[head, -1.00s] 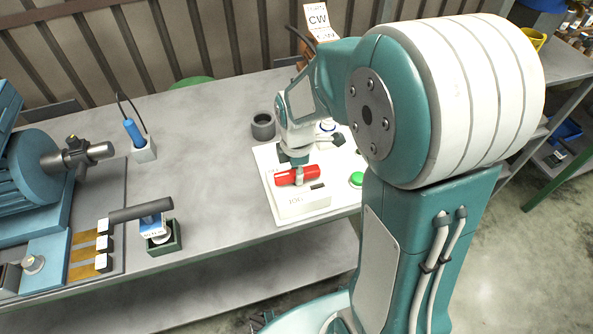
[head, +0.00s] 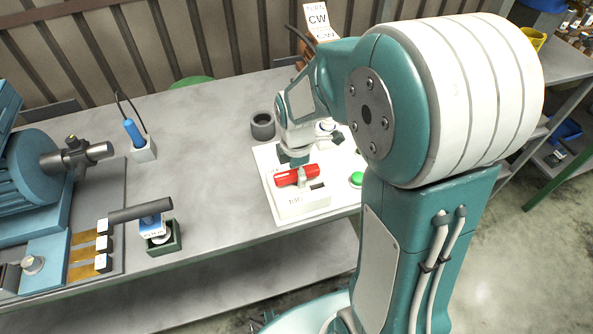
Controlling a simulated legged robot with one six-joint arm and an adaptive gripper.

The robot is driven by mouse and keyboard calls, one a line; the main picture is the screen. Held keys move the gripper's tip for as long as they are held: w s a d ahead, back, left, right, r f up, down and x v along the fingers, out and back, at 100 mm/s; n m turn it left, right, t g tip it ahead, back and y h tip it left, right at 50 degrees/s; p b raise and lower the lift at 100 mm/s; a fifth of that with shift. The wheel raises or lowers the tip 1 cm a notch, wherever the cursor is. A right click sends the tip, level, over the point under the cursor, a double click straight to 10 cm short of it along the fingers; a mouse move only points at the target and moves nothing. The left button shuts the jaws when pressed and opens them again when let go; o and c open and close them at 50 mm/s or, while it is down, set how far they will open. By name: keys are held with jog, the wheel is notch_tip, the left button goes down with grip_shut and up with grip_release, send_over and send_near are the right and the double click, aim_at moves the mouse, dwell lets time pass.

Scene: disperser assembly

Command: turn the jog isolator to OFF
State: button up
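The jog isolator is a red bar handle (head: 290,178) on a white box (head: 303,204) marked JOG, on a white panel (head: 268,162) at the bench's front edge. The handle lies roughly left to right, its right end slightly farther back. My gripper (head: 300,176) is over the handle, pointing down. Its fingers are small here and partly hidden by the handle and my wrist, so whether they are closed on it cannot be told. The OFF marking cannot be read.
A green button (head: 356,179) sits right of the isolator. A dark grey cup (head: 263,126) stands behind the panel. A blue-handled tool in a white holder (head: 144,150), a small green box (head: 164,240) and a teal motor (head: 35,165) are to the left. The bench middle is clear.

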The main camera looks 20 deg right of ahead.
jog(key=shift+r, duration=0.1)
notch_tip(320, 180, up, 12)
dwell(0.5)
jog(key=s+r+m+t, duration=0.2)
jog(key=s+m, duration=0.5)
jog(key=m, duration=0.2)
jog(key=s+r+m+t, duration=0.3)
jog(key=s+m, duration=0.5)
jog(key=m, duration=0.1)
jog(key=shift+t, duration=0.3)
